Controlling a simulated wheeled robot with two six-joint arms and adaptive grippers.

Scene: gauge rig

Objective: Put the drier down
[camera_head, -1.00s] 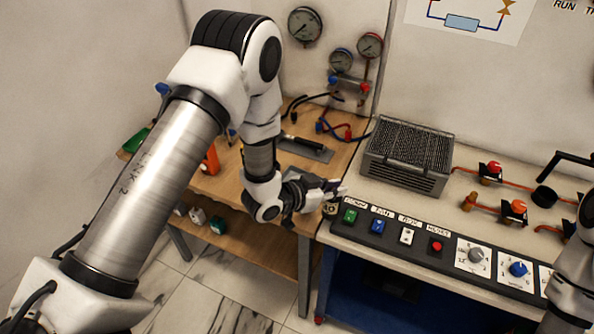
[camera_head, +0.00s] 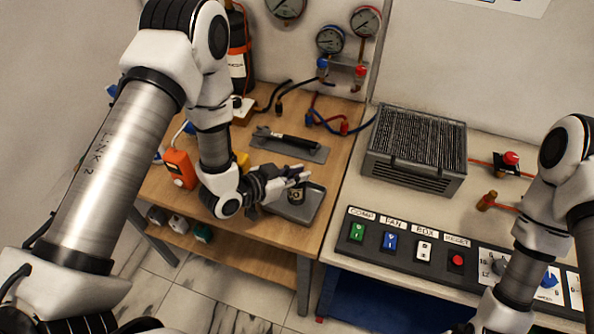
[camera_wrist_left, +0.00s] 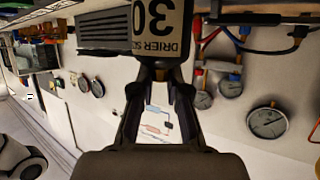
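The drier (camera_head: 297,195) is a small dark cylinder with a tan label, held over the grey tray (camera_head: 277,207) on the wooden bench. In the left wrist view its label (camera_wrist_left: 160,25) reads "DRIER" and "30", upside down. My left gripper (camera_head: 303,176) reaches in from the left and is shut on the drier; its fingertips (camera_wrist_left: 162,76) meet at the drier. I cannot tell whether the drier touches the tray. My right arm shows at the right, but its gripper fingers fall outside the picture.
A flat grey plate with a dark-handled tool (camera_head: 288,143) lies behind the tray. An orange box (camera_head: 180,168) stands at left. A finned condenser (camera_head: 416,148) and a switch panel (camera_head: 405,247) occupy the right bench. Gauges (camera_head: 330,40) and hoses are at the back wall.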

